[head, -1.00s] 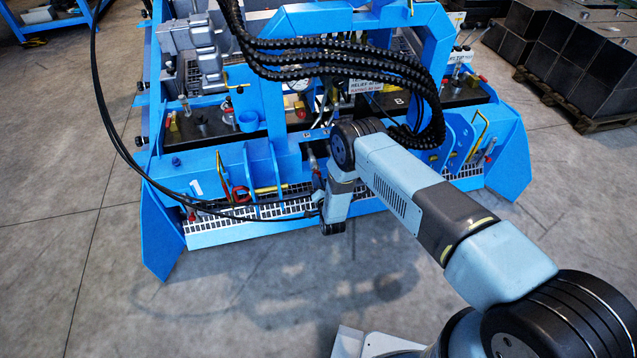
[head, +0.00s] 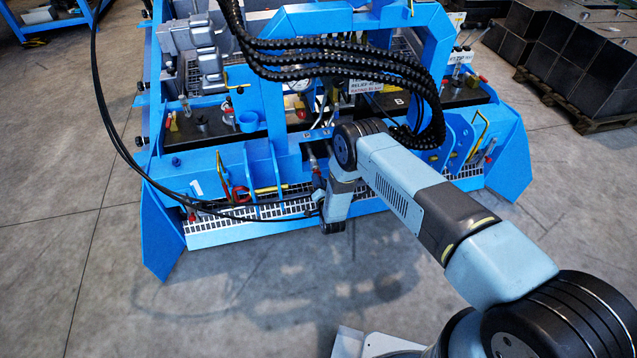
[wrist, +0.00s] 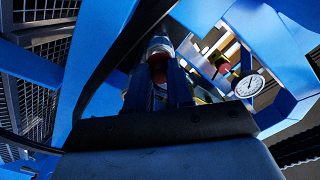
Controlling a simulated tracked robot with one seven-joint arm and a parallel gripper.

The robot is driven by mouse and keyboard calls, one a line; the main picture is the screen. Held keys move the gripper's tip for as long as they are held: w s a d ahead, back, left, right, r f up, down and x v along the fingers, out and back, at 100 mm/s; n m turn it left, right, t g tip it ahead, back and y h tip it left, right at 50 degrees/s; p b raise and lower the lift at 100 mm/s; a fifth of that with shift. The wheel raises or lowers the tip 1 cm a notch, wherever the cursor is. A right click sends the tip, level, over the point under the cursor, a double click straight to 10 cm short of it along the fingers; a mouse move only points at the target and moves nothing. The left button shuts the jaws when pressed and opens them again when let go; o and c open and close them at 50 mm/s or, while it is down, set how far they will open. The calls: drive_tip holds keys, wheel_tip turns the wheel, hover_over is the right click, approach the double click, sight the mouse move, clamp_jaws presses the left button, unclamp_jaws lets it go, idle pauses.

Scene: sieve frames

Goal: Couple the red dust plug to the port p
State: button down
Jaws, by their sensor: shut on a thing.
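In the wrist view my gripper (wrist: 160,88) points up and away, with its dark fingers shut on the red dust plug (wrist: 158,72). Only a small dark-red part of the plug shows between the fingertips. A pale metal fitting with a rounded end (wrist: 160,46) lies directly beyond the plug, in line with it. I cannot tell whether the two touch, or whether this fitting is port p. No label for p is readable. In the head view my arm's wrist hides most of the gripper, and the plug cannot be made out.
The blue frame (head: 205,165) closes in around the gripper, with upright plates on both sides. A round gauge (wrist: 249,85) and another red part (wrist: 222,64) are at the right in the wrist view. Black hoses (head: 330,60) arch above. A thin black cable (head: 110,130) hangs at left.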

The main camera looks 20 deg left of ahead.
drive_tip(key=shift+x, duration=0.9)
drive_tip(key=c, duration=0.9)
unclamp_jaws()
drive_tip(key=shift+d, duration=0.1)
drive_tip(key=v, duration=1.3)
drive_tip(key=shift+s+f, duration=0.1)
drive_tip(key=shift+s, duration=0.2)
